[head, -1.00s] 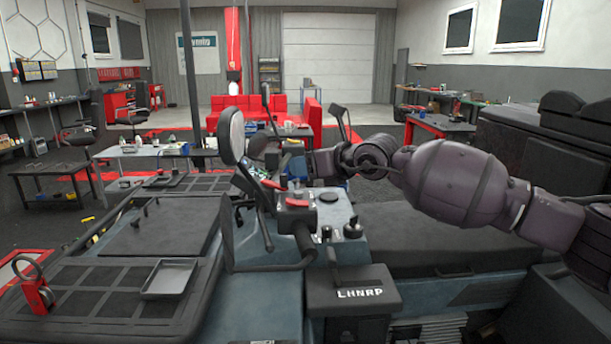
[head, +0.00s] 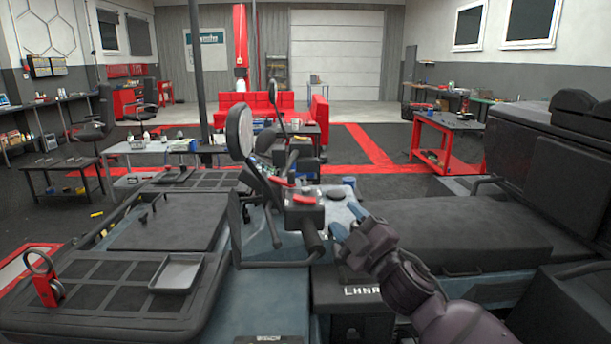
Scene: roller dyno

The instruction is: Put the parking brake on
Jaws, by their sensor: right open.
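The vehicle's control area is in the middle of the head view. A small black box with a red top part (head: 304,199) sits there, and a red lever (head: 280,182) lies just left of it. I cannot tell which control is the parking brake. A black grip (head: 313,240) stands below the box. My right gripper (head: 344,220) is over the panel, just right of this grip, with fingers apart and nothing seen between them. It hides part of the panel and its small knobs. My left gripper is not in view.
A round mirror (head: 240,133) on a stalk rises left of the controls. A grey tray (head: 176,272) lies on the left rack. The LHNRP label box (head: 330,292) is below, partly covered by my right arm.

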